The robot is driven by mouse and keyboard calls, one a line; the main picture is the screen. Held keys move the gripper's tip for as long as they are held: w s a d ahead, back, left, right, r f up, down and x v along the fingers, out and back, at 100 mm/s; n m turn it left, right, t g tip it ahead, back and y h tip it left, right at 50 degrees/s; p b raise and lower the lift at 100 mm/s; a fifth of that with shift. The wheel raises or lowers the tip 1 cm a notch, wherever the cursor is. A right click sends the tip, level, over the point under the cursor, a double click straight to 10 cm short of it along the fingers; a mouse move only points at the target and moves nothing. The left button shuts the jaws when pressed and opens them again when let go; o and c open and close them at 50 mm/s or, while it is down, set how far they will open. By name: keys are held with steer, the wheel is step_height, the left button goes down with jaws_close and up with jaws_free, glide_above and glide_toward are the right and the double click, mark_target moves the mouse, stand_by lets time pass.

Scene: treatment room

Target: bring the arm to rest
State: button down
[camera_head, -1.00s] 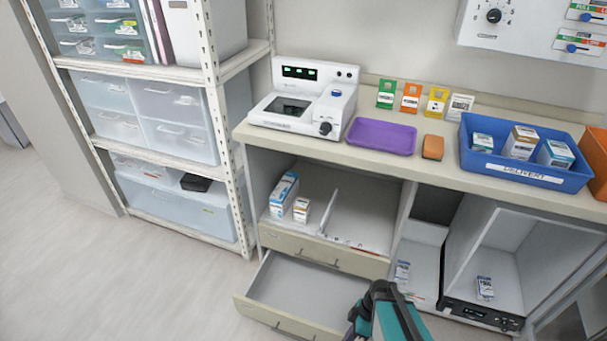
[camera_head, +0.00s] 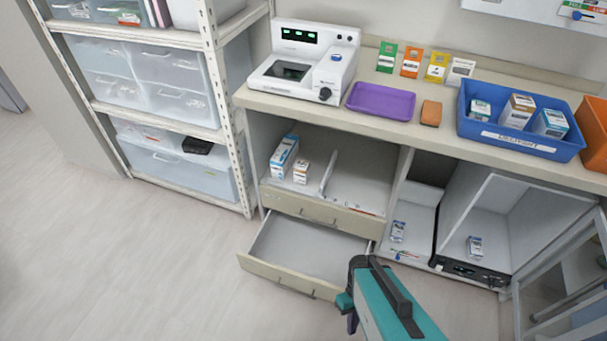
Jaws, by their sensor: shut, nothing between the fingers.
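My arm (camera_head: 385,300) shows at the bottom of the head view as a teal link with a dark strip along its top. Its dark bent joint (camera_head: 357,268) is at the upper end, in front of the open drawer's right side in the picture. The fingers of my gripper cannot be made out; they are hidden below the joint or out of the picture. I see nothing held.
An open, empty drawer (camera_head: 300,252) juts out of the cabinet near my arm. The counter above holds a white device (camera_head: 302,65), a purple tray (camera_head: 381,101), an orange block (camera_head: 431,112) and a blue bin (camera_head: 520,138). Floor (camera_head: 150,255) at left is clear.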

steer(key=shift+d+r+m, duration=0.1)
steer(key=shift+d+m, duration=0.15)
steer(key=shift+m, duration=0.95)
steer(key=shift+d+m, duration=0.25)
steer(key=shift+m, duration=0.95)
